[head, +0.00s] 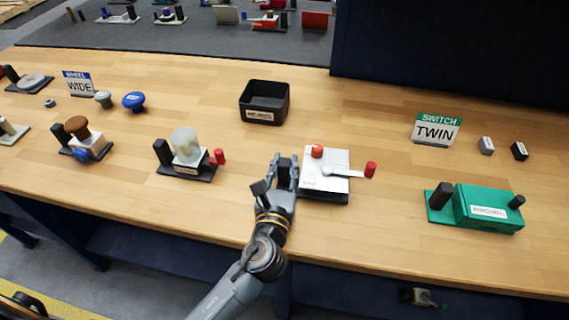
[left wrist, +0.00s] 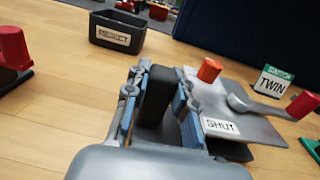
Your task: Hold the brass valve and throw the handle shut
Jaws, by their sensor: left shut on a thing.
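A pale silver-grey valve unit (head: 338,182) sits on a dark base on the bench; it does not look clearly brass. Its lever handle (head: 347,173) points right and ends in a red tip (head: 370,169). An orange peg (head: 317,151) stands at the plate's back edge. In the left wrist view, a SHUT label (left wrist: 221,127) is on the plate's near left part, away from the lever. My left gripper (head: 285,169) is shut on the black post (left wrist: 157,96) at the unit's left end. My right gripper is not in view.
A black REJECT bin (head: 265,101) stands behind. A unit with a pale body (head: 186,146) and red tip is to the left. A green unit (head: 488,208) and a TWIN sign (head: 436,130) are to the right. Bench between these is clear.

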